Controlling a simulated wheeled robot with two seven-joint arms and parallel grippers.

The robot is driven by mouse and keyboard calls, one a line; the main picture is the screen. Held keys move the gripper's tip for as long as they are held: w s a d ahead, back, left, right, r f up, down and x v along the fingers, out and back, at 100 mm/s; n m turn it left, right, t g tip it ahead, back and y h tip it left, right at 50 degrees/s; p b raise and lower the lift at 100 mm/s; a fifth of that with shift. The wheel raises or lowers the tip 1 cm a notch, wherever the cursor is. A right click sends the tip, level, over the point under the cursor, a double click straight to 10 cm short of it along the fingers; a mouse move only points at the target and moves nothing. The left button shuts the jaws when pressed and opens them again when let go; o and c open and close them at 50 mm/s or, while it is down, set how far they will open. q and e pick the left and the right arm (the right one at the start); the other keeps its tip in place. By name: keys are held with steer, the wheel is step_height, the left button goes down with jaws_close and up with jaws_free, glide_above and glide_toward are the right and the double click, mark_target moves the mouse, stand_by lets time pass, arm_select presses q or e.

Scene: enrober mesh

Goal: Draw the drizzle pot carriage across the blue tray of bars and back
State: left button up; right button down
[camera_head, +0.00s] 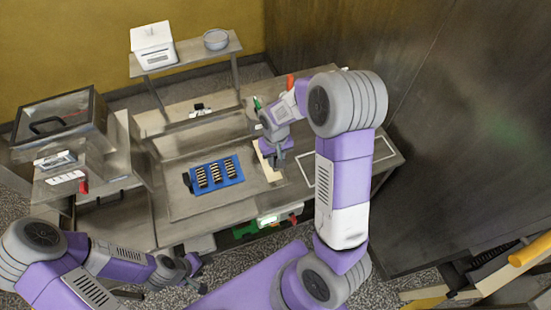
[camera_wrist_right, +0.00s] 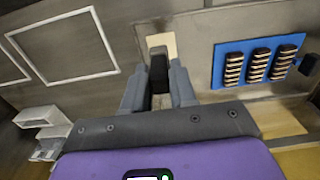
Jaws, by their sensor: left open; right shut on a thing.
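The blue tray (camera_head: 240,176) lies flat on the steel table with several dark-striped bars in three rows; it also shows at the right of the right wrist view (camera_wrist_right: 217,68). My right gripper (camera_head: 276,163) is to the right of the tray. In the right wrist view its fingers (camera_wrist_right: 158,88) are shut on a dark upright block (camera_wrist_right: 158,68), apparently the carriage's handle. A cream plate (camera_wrist_right: 162,42) shows behind that block; the pot itself cannot be made out. My left gripper (camera_head: 192,270) is open and empty, low in front of the table.
A white outlined rectangle (camera_head: 322,165) marks the table right of the cream plate. A small dark knob (camera_head: 187,184) stands at the tray's left side. A rear shelf (camera_head: 190,54) holds a white box and a bowl.

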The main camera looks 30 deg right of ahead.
steer(key=shift+d, duration=0.25)
steer(key=c, duration=1.2)
jaws_free()
steer(key=shift+o, duration=1)
steer(key=shift+d, duration=0.1)
steer(key=shift+r, duration=0.25)
step_height(320, 180, up, 7)
steer(key=shift+r, duration=0.1)
